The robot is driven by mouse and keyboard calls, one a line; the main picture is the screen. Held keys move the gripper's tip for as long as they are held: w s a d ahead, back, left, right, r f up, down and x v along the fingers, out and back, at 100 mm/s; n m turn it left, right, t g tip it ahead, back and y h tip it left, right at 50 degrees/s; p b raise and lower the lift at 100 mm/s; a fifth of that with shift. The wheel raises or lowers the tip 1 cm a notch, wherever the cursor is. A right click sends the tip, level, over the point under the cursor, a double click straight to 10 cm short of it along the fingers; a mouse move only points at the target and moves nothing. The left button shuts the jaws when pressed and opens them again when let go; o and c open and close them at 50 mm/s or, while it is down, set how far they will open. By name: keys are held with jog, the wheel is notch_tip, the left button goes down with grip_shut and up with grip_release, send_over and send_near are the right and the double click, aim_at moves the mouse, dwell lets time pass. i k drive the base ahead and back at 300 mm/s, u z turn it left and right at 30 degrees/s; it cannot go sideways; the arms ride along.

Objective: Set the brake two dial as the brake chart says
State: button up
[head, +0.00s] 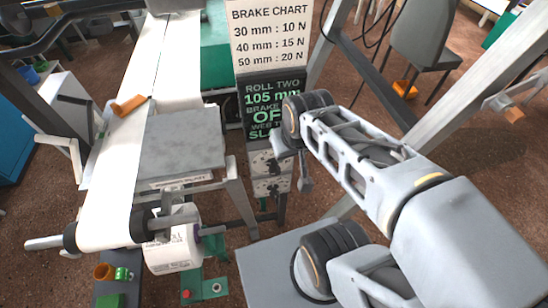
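The brake chart (268,35) is a white sign at the top centre. It reads 30 mm : 10 N, 40 mm : 15 N, 50 mm : 20 N. Below it a dark display (258,92) in green letters reads ROLL TWO, 105 mm, and BRAKE with "OF" showing; my arm covers the rest. Under the display are pale dial panels (271,187), partly behind my wrist; their markings are too small to read, and I cannot tell which is brake two. My gripper (292,165) is in front of these panels, small and partly hidden. Contact and finger opening are unclear.
A white paper web (104,205) runs along the left past a grey plate (182,140). A white paper roll (172,248) hangs below. A chair (420,40) stands at upper right; a frame post (482,75) slants at right.

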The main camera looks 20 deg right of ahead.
aim_at(275, 170)
jog(key=u, duration=0.85)
jog(key=k, duration=1.1)
jog(key=u, duration=0.4)
